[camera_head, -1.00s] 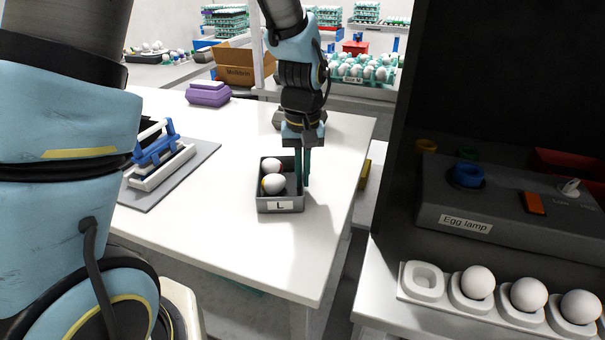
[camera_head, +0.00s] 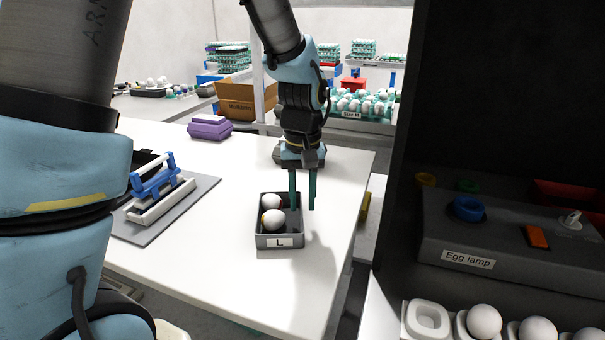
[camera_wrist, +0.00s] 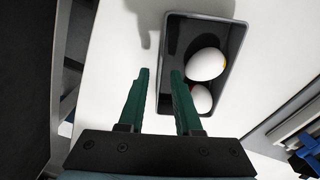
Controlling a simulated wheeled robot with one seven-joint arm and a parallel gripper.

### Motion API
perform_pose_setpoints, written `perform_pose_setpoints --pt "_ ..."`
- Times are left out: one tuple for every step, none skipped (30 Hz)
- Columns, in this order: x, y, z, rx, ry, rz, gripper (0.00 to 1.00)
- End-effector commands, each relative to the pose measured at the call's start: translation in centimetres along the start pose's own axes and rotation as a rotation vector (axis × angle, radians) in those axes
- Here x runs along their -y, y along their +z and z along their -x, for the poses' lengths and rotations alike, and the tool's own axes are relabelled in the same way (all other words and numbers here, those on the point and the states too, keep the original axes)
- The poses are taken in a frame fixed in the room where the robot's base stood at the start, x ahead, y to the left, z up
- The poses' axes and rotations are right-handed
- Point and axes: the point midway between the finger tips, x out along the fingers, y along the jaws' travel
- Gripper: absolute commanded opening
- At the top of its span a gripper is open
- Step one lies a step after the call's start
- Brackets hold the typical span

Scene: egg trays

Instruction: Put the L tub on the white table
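The grey tub marked L (camera_head: 279,242) stands upright on the white table (camera_head: 215,255), near its right edge. Two white eggs lie inside it, and they also show in the wrist view. My gripper (camera_head: 302,208) is at the tub's right side in the head view. Its two dark green fingers are apart, with nothing clamped between them. In the wrist view the fingertips (camera_wrist: 160,72) lie one on each side of the tub's (camera_wrist: 235,60) near side wall. I cannot tell how far the tips reach below the rim.
A blue-and-white device (camera_head: 155,185) on a grey mat lies left of the tub. A purple carton (camera_head: 210,128) and a cardboard box (camera_head: 240,100) are farther back. The egg lamp (camera_head: 510,240) stands at right, beyond a gap. Table around the tub is clear.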

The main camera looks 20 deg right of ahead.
Motion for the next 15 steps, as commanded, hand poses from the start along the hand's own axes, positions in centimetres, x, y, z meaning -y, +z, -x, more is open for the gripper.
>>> perform_pose_setpoints --pt "-0.1 -0.1 1.2 -0.006 0.003 0.0 0.33" --pt "-0.1 -0.1 1.8 -0.005 0.003 0.0 0.33" --pt "-0.1 -0.1 2.7 -0.006 0.003 0.0 0.33" --pt "-0.1 -0.1 3.4 -0.006 0.003 0.0 0.33" --pt "-0.1 -0.1 4.0 -0.005 0.003 0.0 0.33" --pt "-0.1 -0.1 4.8 -0.004 0.002 0.0 0.33" --pt "-0.1 -0.1 5.3 -0.005 0.003 0.0 0.33" --pt "-0.1 -0.1 5.9 -0.004 0.003 0.001 0.33" --pt "0.0 -0.1 6.5 -0.003 0.002 0.001 0.33" --pt "0.0 -0.1 7.0 -0.003 0.002 0.001 0.33" --pt "-0.1 -0.1 7.4 -0.003 0.002 0.001 0.33" --pt "0.0 -0.1 7.8 -0.002 0.002 0.001 0.33" --pt "0.0 -0.1 8.1 -0.002 0.002 0.001 0.33" --pt "0.0 -0.1 8.3 -0.001 0.001 0.001 0.33" --pt "0.0 0.0 8.6 0.0 0.0 0.001 0.33"
